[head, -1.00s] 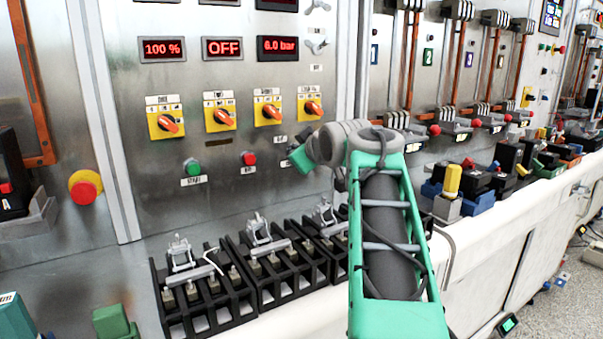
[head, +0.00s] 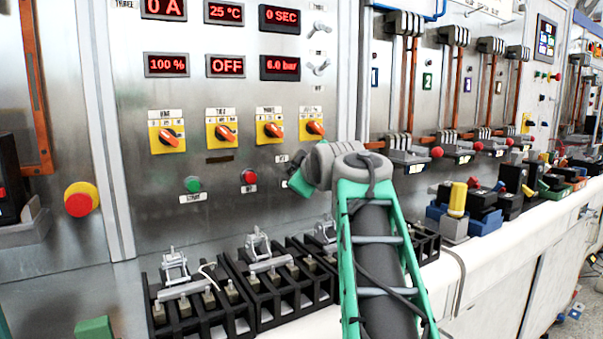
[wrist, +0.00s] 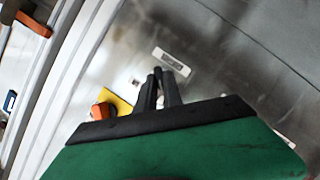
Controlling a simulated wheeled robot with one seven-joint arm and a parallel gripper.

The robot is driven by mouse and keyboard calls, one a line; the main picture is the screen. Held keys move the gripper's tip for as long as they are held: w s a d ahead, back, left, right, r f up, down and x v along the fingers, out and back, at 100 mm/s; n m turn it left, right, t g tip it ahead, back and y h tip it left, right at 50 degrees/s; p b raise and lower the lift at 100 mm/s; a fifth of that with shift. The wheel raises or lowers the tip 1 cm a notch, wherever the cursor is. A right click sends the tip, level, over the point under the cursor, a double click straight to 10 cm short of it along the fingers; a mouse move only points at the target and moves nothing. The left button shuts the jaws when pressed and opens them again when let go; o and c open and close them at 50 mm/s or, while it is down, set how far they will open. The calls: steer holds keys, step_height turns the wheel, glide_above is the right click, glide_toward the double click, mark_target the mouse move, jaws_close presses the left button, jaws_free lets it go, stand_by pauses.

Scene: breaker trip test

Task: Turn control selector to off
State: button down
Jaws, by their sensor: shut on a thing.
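My gripper (wrist: 160,78) is at the metal panel in the wrist view, with its dark fingers close together. In the head view its dark fingers (head: 297,161) show only in part beside my green hand, right of the red button. It is shut on a small control at the panel, which I take to be the control selector; the fingers hide it, so its setting cannot be read. A pale label plate (wrist: 172,61) is just beyond the fingertips. A yellow selector with an orange handle (wrist: 103,109) is left of the fingers.
Several yellow selectors with orange handles (head: 167,138) sit in a row above. A green button (head: 193,185) and a red button (head: 249,177) are to the left. Black switch blocks (head: 185,305) stand on the bench below. A red emergency button (head: 80,200) is far left.

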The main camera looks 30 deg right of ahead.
steer(key=c, duration=1.5)
jaws_free()
steer(key=v, duration=0.7)
steer(key=shift+s+a+p, duration=0.1)
steer(key=shift+s+p, duration=0.25)
steer(key=shift+s, duration=0.05)
steer(key=shift+r, duration=0.15)
